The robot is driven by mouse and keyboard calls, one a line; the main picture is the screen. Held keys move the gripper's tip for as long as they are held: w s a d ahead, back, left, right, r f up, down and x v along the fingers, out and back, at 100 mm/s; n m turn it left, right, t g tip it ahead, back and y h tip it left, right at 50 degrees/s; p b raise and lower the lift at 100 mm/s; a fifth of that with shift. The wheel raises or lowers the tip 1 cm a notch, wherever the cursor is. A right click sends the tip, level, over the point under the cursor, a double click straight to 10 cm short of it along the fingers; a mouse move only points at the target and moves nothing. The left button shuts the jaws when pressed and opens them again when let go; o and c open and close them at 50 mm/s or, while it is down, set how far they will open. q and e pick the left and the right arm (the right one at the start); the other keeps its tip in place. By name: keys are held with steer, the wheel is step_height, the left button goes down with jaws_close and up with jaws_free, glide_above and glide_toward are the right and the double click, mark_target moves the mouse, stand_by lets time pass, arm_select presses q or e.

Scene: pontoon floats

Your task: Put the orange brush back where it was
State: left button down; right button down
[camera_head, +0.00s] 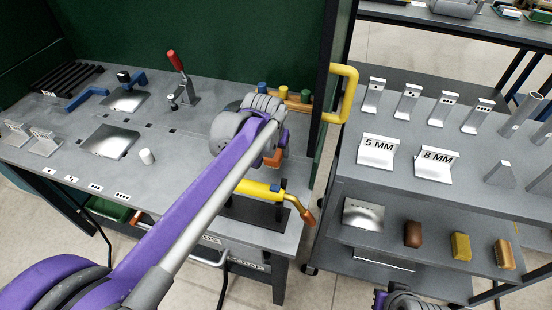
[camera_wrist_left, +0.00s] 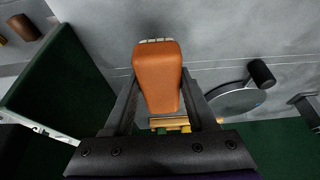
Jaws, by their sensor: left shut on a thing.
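The orange brush (camera_wrist_left: 157,75) sits between the fingers of my left gripper (camera_wrist_left: 160,88), which is shut on it. A pale bristle edge shows at its far end. In the head view my left gripper (camera_head: 274,143) is over the right part of the grey workbench, and a piece of the orange brush (camera_head: 272,158) shows below the wrist. A wooden rack (camera_head: 285,97) with blue, yellow and orange pieces stands behind it at the bench's right edge. My right gripper is not in view; only part of my right arm shows at the bottom.
A yellow tool (camera_head: 260,190) on a dark stand is just in front of the gripper. A yellow handle (camera_head: 342,95) stands at the green panel's edge. The right cart (camera_head: 440,190) has labelled blocks above and brown, yellow and tan blocks below. A red-handled clamp (camera_head: 180,75) stands further left.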

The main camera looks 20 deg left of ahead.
arm_select(q)
steer(key=shift+f, duration=1.6)
steer(key=shift+f+b, duration=0.2)
steer(key=shift+b, duration=0.1)
steer(key=shift+c, duration=1)
jaws_free()
steer(key=shift+r, duration=0.15)
steer(key=shift+s+r, duration=0.1)
steer(key=shift+r, duration=0.2)
steer(key=p+v, duration=0.2)
steer(key=v, duration=0.9)
steer(key=shift+r, duration=0.25)
steer(key=shift+s, duration=0.1)
